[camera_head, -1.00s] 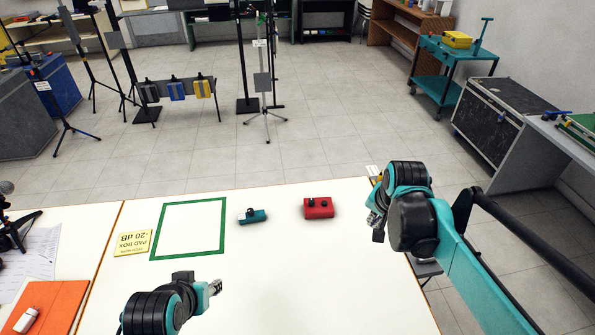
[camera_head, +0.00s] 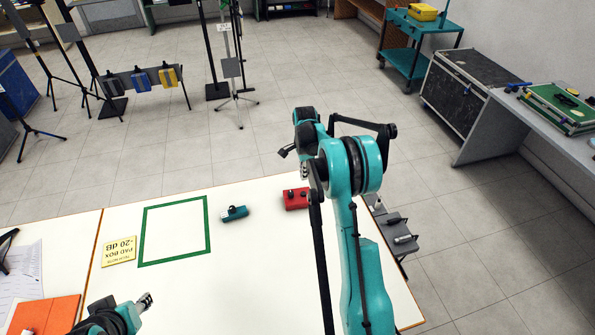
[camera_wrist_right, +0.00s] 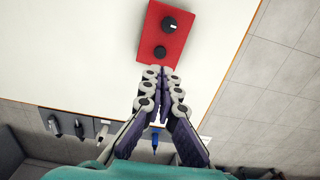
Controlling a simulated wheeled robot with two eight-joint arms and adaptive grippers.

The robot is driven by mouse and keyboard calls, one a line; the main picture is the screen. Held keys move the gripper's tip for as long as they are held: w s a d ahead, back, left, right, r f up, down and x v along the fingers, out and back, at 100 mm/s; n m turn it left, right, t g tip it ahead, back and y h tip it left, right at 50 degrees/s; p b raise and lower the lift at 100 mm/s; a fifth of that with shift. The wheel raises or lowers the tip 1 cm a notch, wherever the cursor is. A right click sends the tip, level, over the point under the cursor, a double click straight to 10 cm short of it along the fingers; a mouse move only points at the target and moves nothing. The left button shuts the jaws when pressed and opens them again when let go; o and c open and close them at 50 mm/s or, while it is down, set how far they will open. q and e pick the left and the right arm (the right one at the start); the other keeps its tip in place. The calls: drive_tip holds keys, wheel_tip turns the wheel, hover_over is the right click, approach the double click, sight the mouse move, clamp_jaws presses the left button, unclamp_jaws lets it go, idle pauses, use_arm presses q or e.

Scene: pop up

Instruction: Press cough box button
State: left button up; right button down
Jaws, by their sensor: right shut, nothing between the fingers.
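A red box (camera_head: 297,199) lies on the white table near its far edge. In the right wrist view the red box (camera_wrist_right: 165,37) shows a black knob with a white mark (camera_wrist_right: 170,23) and a smaller round black button (camera_wrist_right: 160,52). My right gripper (camera_wrist_right: 160,72) is shut and empty, its tips at the box's near edge by the button; I cannot tell whether they touch. In the head view the right gripper (camera_head: 304,170) is partly hidden by its arm. A teal box (camera_head: 234,213) lies left of the red one. My left gripper (camera_head: 146,301) is low at the left, its jaws unclear.
An orange folder (camera_head: 50,315) and papers lie at far left. A small grey stand (camera_head: 390,218) with dark items is beyond the table's right edge.

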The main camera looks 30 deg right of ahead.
sight(303, 193)
drive_tip(key=shift+f+b, duration=2.2)
drive_tip(key=shift+f, duration=1.6)
drive_tip(key=shift+f+b, duration=0.65)
drive_tip(key=shift+f, duration=0.2)
drive_tip(key=shift+r, duration=0.2)
drive_tip(key=shift+r+p, duration=1.55)
drive_tip(key=shift+r, duration=0.35)
wheel_tip(303, 193, up, 6)
drive_tip(key=p, duration=0.3)
drive_tip(key=shift+f, duration=0.1)
